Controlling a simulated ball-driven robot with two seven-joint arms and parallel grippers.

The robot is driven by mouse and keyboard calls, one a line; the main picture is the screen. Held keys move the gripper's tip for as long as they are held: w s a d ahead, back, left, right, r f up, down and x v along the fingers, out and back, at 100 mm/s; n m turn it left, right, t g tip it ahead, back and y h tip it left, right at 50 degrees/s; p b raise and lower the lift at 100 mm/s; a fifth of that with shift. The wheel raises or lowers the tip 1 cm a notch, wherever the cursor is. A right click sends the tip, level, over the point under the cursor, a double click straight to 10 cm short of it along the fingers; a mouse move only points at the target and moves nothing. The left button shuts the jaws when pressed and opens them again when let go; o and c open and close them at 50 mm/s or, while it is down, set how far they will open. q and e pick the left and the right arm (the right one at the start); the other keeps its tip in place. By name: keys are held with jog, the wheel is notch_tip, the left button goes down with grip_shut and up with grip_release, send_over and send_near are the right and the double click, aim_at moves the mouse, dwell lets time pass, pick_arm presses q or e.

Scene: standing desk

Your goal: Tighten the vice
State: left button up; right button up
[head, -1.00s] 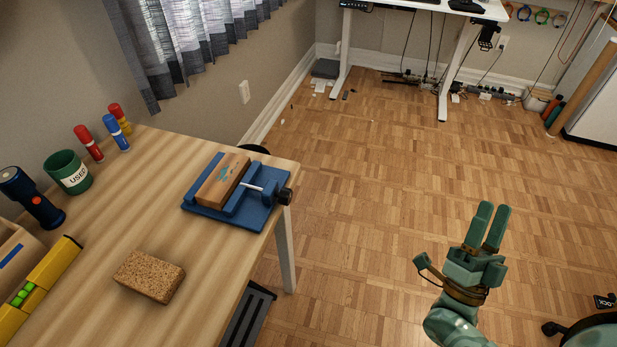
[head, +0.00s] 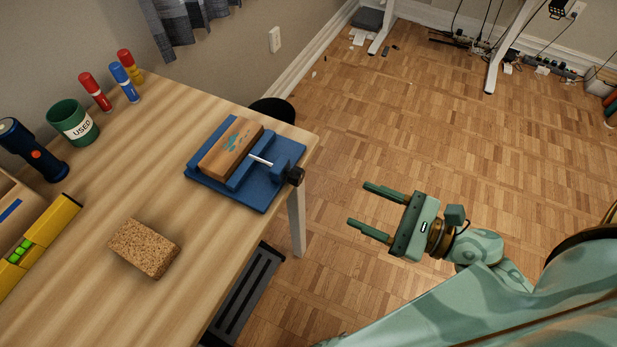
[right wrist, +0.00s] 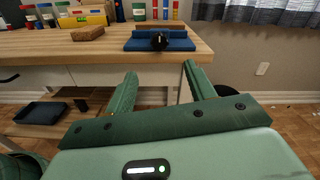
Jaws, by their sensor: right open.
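The blue vice (head: 263,186) sits near the right edge of the wooden table in the head view, with a wooden block (head: 231,148) lying in it. A silver screw runs from the vice to a black knob (head: 295,176) that overhangs the table edge. My right gripper (head: 357,204) is open and empty, out over the floor to the right of the knob, fingers pointing toward the table. The right wrist view shows the vice (right wrist: 178,45) and its knob (right wrist: 159,41) facing me beyond the fingers (right wrist: 158,80). My left gripper is not in view.
On the table (head: 215,258) are a cork block (head: 145,248), a green "USED" cup (head: 73,123), markers (head: 124,82), a flashlight (head: 33,150) and a yellow level (head: 40,240). A dark stool (head: 272,108) stands behind the table. Open parquet floor lies to the right.

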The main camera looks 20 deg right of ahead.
aim_at(302, 179)
jog(key=x, duration=1.2)
jog(key=shift+a, duration=0.1)
jog(key=c, duration=1)
